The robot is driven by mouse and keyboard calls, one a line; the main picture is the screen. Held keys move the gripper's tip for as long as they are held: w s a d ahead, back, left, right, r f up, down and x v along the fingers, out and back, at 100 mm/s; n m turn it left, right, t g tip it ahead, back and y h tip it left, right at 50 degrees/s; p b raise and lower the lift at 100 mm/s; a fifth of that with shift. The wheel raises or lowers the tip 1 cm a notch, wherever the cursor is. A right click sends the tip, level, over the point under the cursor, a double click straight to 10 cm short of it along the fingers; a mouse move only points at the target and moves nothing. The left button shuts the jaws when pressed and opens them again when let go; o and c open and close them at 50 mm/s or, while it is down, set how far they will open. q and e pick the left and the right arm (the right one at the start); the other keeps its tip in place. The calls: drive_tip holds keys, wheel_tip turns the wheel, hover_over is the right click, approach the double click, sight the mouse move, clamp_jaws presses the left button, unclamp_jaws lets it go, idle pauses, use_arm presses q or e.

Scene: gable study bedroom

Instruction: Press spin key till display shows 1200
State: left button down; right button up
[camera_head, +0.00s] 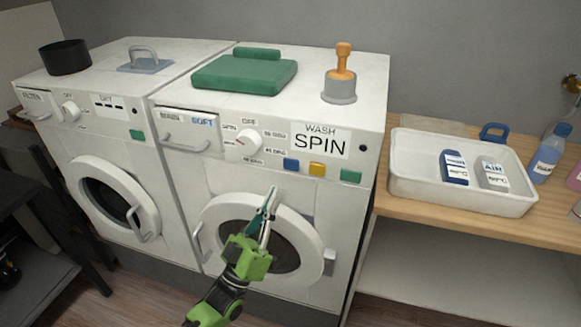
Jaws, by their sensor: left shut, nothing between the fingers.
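The white washing machine (180,178) on the right has a display (320,140) that reads "WASH SPIN"; no 1200 shows on it. Below the display sit a blue key (291,165), a yellow key (317,169) and a green key (350,175). I cannot read any label on them. A dial (243,145) with small markings is to their left. My left gripper (270,192) is shut and empty, pointing up in front of the round door (213,213). Its tips appear below and left of the blue key; no contact shows. My right gripper is not in view.
A second machine (60,140) stands at left with a black pot (65,57) on top. A white tray (460,198) with bottles sits on the wooden counter (395,213) at right.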

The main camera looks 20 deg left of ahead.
sight(291, 165)
use_arm(q)
drive_tip(key=w+b, duration=0.3)
drive_tip(key=w, duration=0.4)
drive_tip(key=shift+w+d+b, duration=0.15)
drive_tip(key=shift+w+b, duration=0.1)
drive_tip(key=shift+b, duration=0.1)
drive_tip(key=shift+w+f, duration=0.1)
idle(1.0)
drive_tip(key=shift+w+b, duration=0.3)
drive_tip(key=shift+b, duration=0.05)
